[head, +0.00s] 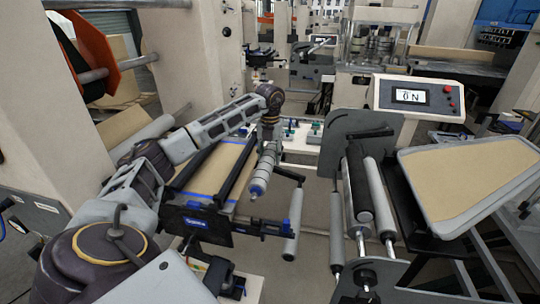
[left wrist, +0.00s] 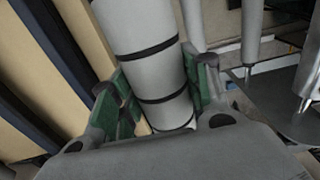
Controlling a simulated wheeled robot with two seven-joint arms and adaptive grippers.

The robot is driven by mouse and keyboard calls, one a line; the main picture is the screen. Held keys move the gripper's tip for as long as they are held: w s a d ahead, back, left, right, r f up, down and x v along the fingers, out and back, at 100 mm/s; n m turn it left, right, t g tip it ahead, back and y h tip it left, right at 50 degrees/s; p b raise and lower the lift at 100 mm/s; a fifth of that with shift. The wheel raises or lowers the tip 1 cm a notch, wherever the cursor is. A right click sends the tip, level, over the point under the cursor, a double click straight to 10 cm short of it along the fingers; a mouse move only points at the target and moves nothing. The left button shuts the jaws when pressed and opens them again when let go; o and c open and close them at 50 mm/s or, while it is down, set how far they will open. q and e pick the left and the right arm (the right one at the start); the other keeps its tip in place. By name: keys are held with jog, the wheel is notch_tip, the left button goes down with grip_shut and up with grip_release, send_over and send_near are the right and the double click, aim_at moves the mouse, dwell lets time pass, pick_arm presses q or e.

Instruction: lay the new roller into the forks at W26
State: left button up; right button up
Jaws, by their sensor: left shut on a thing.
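A light grey roller (head: 262,172) with dark bands and a blue end cap hangs tilted in the middle of the head view. My left gripper (head: 268,143) is shut around its upper part. In the left wrist view the roller (left wrist: 140,50) lies between the green-padded fingers of the left gripper (left wrist: 160,95). The roller is held above the gap beside the kraft web table. No W26 label is readable, and I cannot tell which brackets are its forks. My right gripper is not in view.
A frame at right carries a dark roller (head: 357,185) and a grey roller (head: 380,200). The kraft web (head: 212,170) lies left, a kraft-covered panel (head: 470,182) right. A display console (head: 418,97) reads "0 N".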

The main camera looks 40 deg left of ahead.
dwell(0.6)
pick_arm(q)
jog(key=shift+f, duration=0.15)
jog(key=shift+f+b, duration=0.7)
jog(key=shift+f, duration=0.55)
jog(key=shift+f+b, duration=0.55)
jog(key=shift+f, duration=0.7)
jog(key=shift+f+b, duration=0.3)
jog(key=shift+f, duration=0.4)
jog(key=shift+f+b, duration=0.4)
jog(key=shift+f, duration=0.5)
jog(key=shift+f+b, duration=0.35)
jog(key=shift+f, duration=0.45)
jog(key=shift+f, duration=0.1)
